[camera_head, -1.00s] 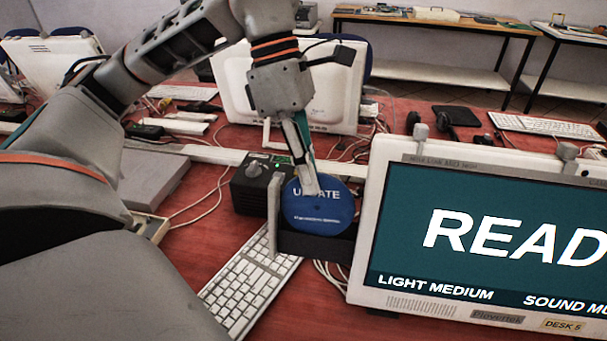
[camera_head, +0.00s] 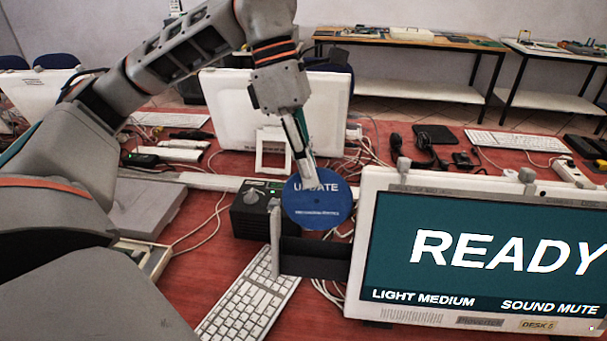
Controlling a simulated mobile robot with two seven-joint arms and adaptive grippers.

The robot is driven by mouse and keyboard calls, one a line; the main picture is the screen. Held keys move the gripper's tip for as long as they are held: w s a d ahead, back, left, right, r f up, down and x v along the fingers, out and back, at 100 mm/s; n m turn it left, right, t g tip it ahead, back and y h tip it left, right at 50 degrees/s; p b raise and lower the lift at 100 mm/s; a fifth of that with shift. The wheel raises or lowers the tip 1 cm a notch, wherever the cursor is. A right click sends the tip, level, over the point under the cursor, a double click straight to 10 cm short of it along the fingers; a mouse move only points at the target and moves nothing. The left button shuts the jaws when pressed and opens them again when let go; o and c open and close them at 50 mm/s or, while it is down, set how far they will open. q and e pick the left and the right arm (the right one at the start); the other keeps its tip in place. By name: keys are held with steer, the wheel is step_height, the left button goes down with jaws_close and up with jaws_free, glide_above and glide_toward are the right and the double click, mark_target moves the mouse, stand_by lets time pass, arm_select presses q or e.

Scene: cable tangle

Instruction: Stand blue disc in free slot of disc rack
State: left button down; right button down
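The blue disc (camera_head: 318,208), with "UPDATE" in white on its face, is upright and faces me. My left gripper (camera_head: 307,178) comes down from above and is shut on the disc's upper edge; its fingers partly cover the lettering. A dark rack (camera_head: 315,260) with a grey upright at its left end stands on the desk just below the disc. The disc's lower edge shows just above the rack's top edge, apart from it in the picture. The rack's slots are hidden from this angle. My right gripper is out of view.
A black box with a knob (camera_head: 254,208) is close at the rack's left. A white monitor (camera_head: 366,240) reading "READY" stands close at its right. A keyboard (camera_head: 250,295) lies in front at left. Cables run around the rack, and another monitor (camera_head: 270,110) stands behind.

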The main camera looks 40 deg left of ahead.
arm_select(q)
steer(key=r+p, duration=0.2)
steer(key=r, duration=0.1)
steer(key=shift+w+a, duration=0.2)
steer(key=shift+w, duration=0.1)
steer(key=shift+f, duration=0.1)
